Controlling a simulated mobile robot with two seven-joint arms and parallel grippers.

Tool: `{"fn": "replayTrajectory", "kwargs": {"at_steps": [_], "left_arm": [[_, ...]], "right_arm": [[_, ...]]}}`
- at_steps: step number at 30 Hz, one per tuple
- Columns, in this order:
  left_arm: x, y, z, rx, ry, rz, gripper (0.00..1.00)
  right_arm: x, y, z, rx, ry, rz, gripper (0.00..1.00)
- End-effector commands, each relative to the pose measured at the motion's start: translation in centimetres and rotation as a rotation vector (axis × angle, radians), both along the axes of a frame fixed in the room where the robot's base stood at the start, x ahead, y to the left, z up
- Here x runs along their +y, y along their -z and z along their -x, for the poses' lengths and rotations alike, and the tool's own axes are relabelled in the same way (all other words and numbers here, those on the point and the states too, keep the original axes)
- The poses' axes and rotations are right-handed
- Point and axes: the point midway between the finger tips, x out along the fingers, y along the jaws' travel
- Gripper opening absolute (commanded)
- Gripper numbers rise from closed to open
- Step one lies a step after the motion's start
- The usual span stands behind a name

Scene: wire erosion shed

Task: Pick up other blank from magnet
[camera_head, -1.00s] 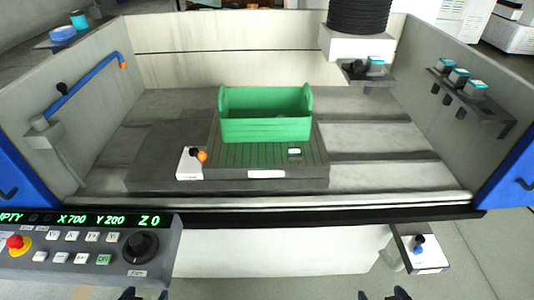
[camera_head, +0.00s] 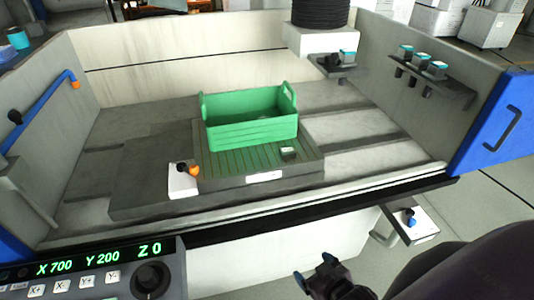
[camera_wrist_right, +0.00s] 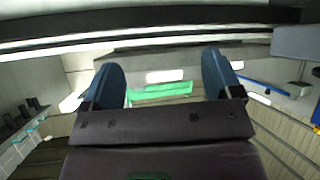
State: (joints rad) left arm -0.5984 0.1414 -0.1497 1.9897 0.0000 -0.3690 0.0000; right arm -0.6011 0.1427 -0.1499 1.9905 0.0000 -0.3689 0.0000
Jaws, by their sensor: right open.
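The magnet (camera_head: 222,165) is a dark grooved plate on a grey block in the machine tank. A small blank (camera_head: 288,153) with a pale top sits on its front right part. A green bin (camera_head: 250,133) stands on the rear of the magnet. My right gripper (camera_head: 313,271) is open and empty, low in front of the tank and well short of the blank. In the right wrist view its two blue fingers (camera_wrist_right: 163,78) are spread, with part of the green bin (camera_wrist_right: 160,91) showing beyond them. My left gripper is in neither current view.
The tank's front edge (camera_head: 350,193) lies between my right gripper and the magnet. A white block with an orange-knobbed lever (camera_head: 183,180) is at the magnet's left. A right wall shelf (camera_head: 440,88) holds several teal-topped pieces. A control panel (camera_head: 95,275) fills the lower left.

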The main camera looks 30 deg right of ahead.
Motion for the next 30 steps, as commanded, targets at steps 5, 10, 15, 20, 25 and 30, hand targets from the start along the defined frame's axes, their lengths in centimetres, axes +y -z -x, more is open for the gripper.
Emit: {"fn": "replayTrajectory", "kwargs": {"at_steps": [5, 10, 15, 20, 25, 30], "left_arm": [[0.2, -0.8, -0.1, -0.004, 0.002, -0.005, 0.74], [0.0, -1.8, -0.3, -0.011, 0.003, -0.001, 0.74], [-0.1, -2.9, -0.4, -0.016, 0.002, 0.002, 0.74], [-0.1, -3.7, -0.3, -0.016, 0.000, 0.001, 0.74], [0.0, -4.1, -0.1, -0.013, -0.002, 0.001, 0.74], [0.1, -4.0, 0.0, -0.011, -0.002, -0.001, 0.74]], "right_arm": [[0.8, -3.1, -4.1, -0.082, -0.006, -0.013, 0.84], [0.8, -6.9, -9.0, -0.178, 0.017, -0.011, 0.84], [0.0, -11.5, -14.5, -0.267, 0.071, 0.018, 0.84], [-1.3, -15.4, -18.8, -0.318, 0.165, 0.027, 0.84], [-3.3, -17.2, -21.1, -0.318, 0.298, 0.021, 0.84], [-5.5, -15.8, -20.5, -0.279, 0.406, 0.019, 0.84]]}}
